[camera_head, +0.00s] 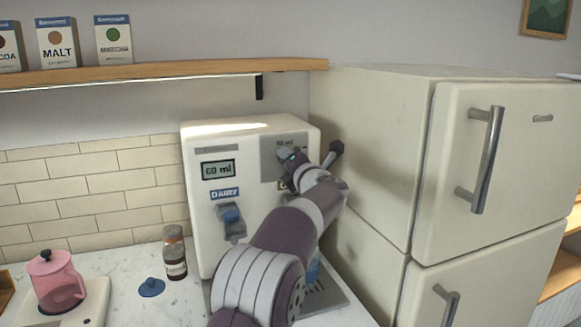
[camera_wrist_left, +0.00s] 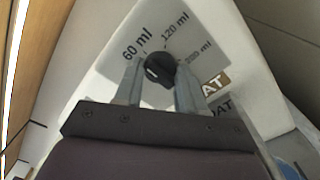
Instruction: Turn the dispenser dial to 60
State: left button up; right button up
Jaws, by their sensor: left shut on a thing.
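The white dispenser (camera_head: 260,130) stands on the counter. Its display (camera_head: 217,169) reads 60 ml, above a DAIRY label and a blue spout piece. The black dial (camera_wrist_left: 159,68) shows in the left wrist view on a grey plate marked 60 ml, 120 ml and 200 ml. A white mark shows on the left side of the dial, toward the 60 ml side. My left gripper (camera_wrist_left: 158,80) is shut on the dial, one finger on each side. In the head view my left gripper (camera_head: 291,160) is at the grey plate and hides the dial. My right gripper is out of view.
A white fridge (camera_head: 380,150) stands close on the right. A shelf (camera_head: 150,71) with cartons runs above left. A brown bottle (camera_head: 174,255), a blue lid (camera_head: 151,287) and a pink pitcher (camera_head: 55,280) stand left of the dispenser. A dark rod with a rounded end is beside my wrist.

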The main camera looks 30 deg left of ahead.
pick_arm(q)
jog(key=shift+f, duration=0.4)
jog(key=o, duration=1.1)
jog(key=shift+c, duration=0.2)
jog(key=shift+s+r, duration=0.1)
jog(key=shift+r, duration=0.1)
jog(key=b+v, duration=0.3)
jog(key=v, duration=0.9)
jog(key=shift+s+d, duration=0.2)
jog(key=shift+s, duration=0.05)
